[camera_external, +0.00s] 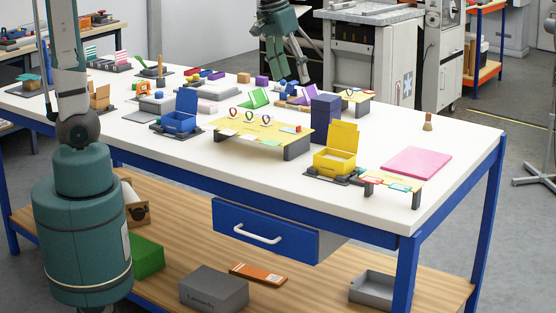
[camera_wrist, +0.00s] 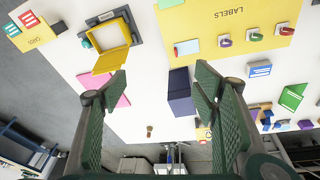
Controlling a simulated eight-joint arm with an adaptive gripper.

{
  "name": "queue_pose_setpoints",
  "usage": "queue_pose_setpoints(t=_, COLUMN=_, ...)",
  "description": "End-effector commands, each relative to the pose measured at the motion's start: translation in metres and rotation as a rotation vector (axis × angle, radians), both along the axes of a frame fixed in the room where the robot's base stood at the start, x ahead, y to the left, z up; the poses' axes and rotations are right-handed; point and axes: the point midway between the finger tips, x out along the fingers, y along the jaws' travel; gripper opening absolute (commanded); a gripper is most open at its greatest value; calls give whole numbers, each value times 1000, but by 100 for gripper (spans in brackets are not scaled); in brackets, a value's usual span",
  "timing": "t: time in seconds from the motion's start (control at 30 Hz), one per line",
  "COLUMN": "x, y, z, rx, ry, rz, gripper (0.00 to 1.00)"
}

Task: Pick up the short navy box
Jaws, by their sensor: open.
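A navy box (camera_external: 325,120) stands upright on the white table, behind the yellow open box. It looks fairly tall, with a line across its upper part; I cannot tell whether it is one box or two. In the wrist view the navy box (camera_wrist: 181,92) lies between my two fingers in the picture, close beside the right finger, and is not gripped. My gripper (camera_external: 296,62) hangs above the far side of the table, behind the navy box in the external view. Its fingers are wide apart and empty in the wrist view (camera_wrist: 162,84).
The yellow open box (camera_external: 334,162), a yellow label board (camera_external: 250,142) and a small card board (camera_external: 391,183) stand near the front edge. Several small items crowd the left; the right side is mostly clear.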

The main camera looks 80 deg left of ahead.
Motion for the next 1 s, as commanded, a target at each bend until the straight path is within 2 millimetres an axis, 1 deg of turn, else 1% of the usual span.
queue_pose_setpoints(t=0.03, x=9, y=6, z=2, rx=-4, ry=8, rz=14, gripper=60)
queue_pose_setpoints(t=0.1, x=18, y=13, z=0, rx=-10, ry=23, rz=35, gripper=60)
queue_pose_setpoints(t=0.47, x=63, y=51, z=-14, rx=-38, ry=94, rz=136, gripper=60)
queue_pose_setpoints(t=0.77, x=97, y=85, z=-34, rx=-61, ry=152, rz=221, gripper=60)
queue_pose_setpoints(t=1.0, x=121, y=113, z=-54, rx=-79, ry=199, rz=291, gripper=60)
